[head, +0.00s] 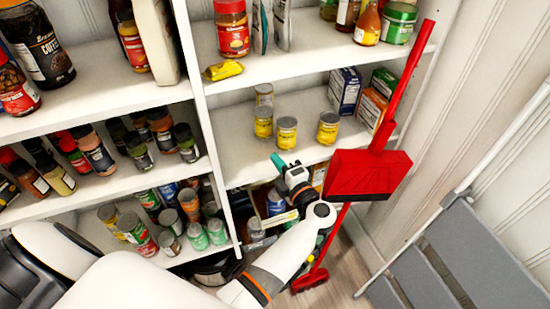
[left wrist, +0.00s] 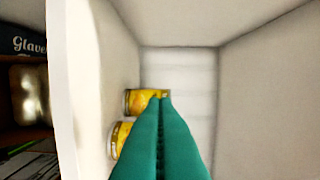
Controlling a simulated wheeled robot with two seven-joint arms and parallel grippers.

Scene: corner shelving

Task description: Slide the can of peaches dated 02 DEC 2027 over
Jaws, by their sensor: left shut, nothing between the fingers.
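Several yellow-labelled cans stand on the middle shelf of the right bay: a left can (head: 264,128), a middle can (head: 286,134) and a right can (head: 328,127). Another can (head: 264,94) shows above or behind the left one. Their dates are too small to read, so I cannot tell which is dated 02 DEC 2027. My left gripper (head: 279,160), with teal fingers, is shut and empty, in front of and below the middle can. In the left wrist view its fingertips (left wrist: 160,98) overlap one yellow can (left wrist: 133,103); contact is unclear. A second can (left wrist: 120,136) is nearer. My right gripper is not in view.
A red dustpan (head: 366,175) with a long handle stands before the shelf's right side. Boxes (head: 346,90) stand at the shelf's back right. A white upright divider (head: 208,130) borders the left. Shelf space between the middle and right cans is clear.

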